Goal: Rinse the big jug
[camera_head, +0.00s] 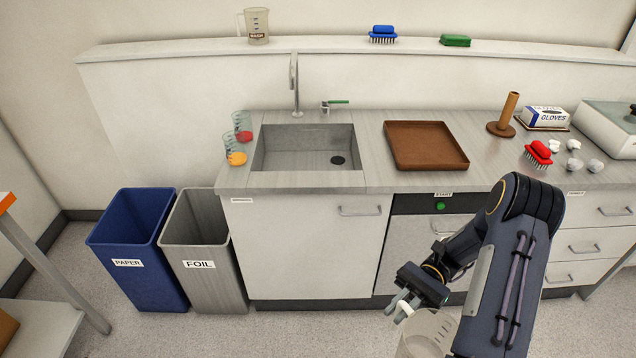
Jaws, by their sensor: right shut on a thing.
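My right gripper (403,302) is low in front of the cabinets, shut on the big clear jug (428,335). It grips the jug near its upper left side, where a pale part shows, probably the handle. The jug's lower part is cut off by the bottom edge, so I cannot tell what is in it. The steel sink (300,160) is set in the counter ahead and to the left, with a dark drain. A tall tap (295,85) stands behind it, with a green-handled valve (337,103) beside it. My left gripper is not in view.
A brown tray (425,145) lies right of the sink. Two beakers (235,148) with red and orange contents stand left of it. A red brush (538,153), wooden peg (506,112) and gloves box (544,117) are farther right. Blue (135,250) and grey (203,250) bins stand on the floor.

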